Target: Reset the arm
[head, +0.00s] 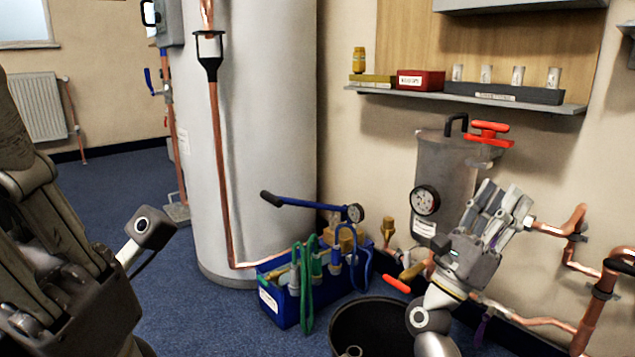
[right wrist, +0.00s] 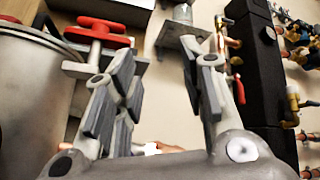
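My right gripper (head: 502,208) is raised in front of the grey metal canister (head: 440,165) and the wall, at the right of the head view. In the right wrist view its two fingers stand apart with nothing between them (right wrist: 160,75). The red-handled valve (head: 489,130) lies just beyond and above the fingers in the head view, and behind the left finger in the right wrist view (right wrist: 98,32). My left gripper (head: 55,250) is large and close at the left edge of the head view. Its fingertips are cut off, so its opening is hidden.
A blue crate (head: 268,303) with hoses and a blue-handled pump stands beside the white cylinder (head: 255,130). A black bucket (head: 345,318) stands in front. Copper pipes (head: 575,240) run low at the right. A wall shelf (head: 480,101) holds small boxes. Blue carpet (head: 200,320) is free at left.

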